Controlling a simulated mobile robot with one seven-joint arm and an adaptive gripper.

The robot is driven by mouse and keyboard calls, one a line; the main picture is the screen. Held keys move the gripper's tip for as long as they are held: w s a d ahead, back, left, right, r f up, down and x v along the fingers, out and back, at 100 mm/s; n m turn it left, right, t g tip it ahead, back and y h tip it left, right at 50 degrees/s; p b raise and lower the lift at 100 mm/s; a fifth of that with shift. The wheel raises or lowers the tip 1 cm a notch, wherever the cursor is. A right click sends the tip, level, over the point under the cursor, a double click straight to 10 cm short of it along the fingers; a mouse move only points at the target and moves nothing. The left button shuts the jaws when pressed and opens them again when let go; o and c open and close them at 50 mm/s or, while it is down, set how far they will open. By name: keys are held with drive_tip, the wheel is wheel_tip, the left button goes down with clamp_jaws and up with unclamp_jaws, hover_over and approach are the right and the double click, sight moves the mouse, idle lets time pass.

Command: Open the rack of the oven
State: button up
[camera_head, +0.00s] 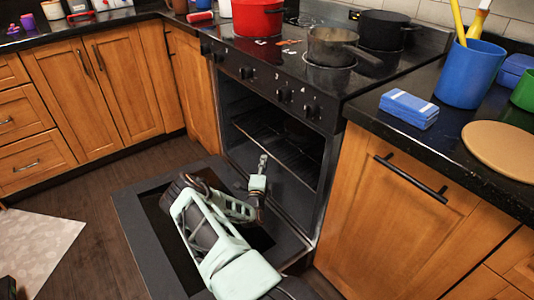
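The oven (234,123) is a black range at the right of centre. Its door (133,218) is folded down flat and open. A dark wire rack (290,150) shows inside the cavity, spanning it below the top. It looks to be within the cavity; how far it sticks out is unclear. My gripper (263,163) is at the mouth of the oven, above the inner end of the open door. Its tip points into the cavity, close to the rack's front left part. Whether it touches the rack, and whether its fingers are apart, I cannot tell.
A red pot (258,18), a grey pan (331,47) and a dark pot (384,30) stand on the cooktop. Wooden cabinets (397,215) flank the oven.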

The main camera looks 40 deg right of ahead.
sight(266, 150)
drive_tip(key=b+x, duration=0.2)
drive_tip(key=x, duration=0.6)
drive_tip(key=shift+b, duration=0.3)
clamp_jaws()
